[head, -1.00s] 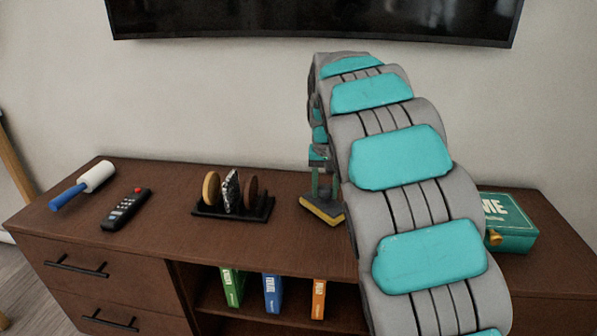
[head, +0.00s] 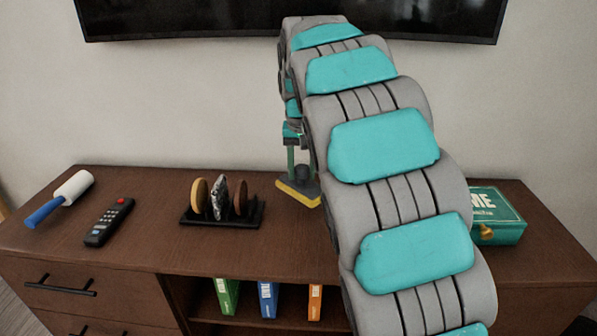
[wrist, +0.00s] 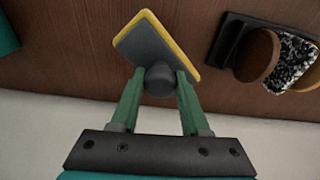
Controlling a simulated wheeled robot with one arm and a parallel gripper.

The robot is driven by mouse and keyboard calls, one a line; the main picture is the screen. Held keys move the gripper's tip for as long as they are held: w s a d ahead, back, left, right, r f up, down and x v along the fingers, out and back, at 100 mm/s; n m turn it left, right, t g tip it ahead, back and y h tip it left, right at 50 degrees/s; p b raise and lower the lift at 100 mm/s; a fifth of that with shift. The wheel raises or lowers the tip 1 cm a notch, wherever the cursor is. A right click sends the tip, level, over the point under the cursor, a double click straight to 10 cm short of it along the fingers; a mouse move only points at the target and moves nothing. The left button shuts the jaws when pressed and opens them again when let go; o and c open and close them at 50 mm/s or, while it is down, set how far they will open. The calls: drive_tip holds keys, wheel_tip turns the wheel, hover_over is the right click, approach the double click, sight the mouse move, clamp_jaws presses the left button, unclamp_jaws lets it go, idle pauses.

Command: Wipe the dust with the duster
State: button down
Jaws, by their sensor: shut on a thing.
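The duster (head: 297,192) is a grey block with a yellow edge and a dark round knob. It is over the brown cabinet top, right of the coaster rack; I cannot tell whether it touches the surface. In the wrist view the duster (wrist: 150,45) shows its grey back, tilted, with the knob between my green fingers. My gripper (wrist: 160,78) is shut on this knob. In the head view my gripper (head: 302,160) is partly hidden by my arm. I cannot make out any dust on the cabinet top (head: 150,235).
The rack (head: 250,216) holds several round coasters. A remote (head: 109,222) and a lint roller (head: 60,200) lie at the left. A teal box (head: 497,215) sits at the right. A TV (head: 200,20) hangs above. Books stand on the shelf below.

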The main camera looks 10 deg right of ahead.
drive_tip(key=shift+r, duration=1.05)
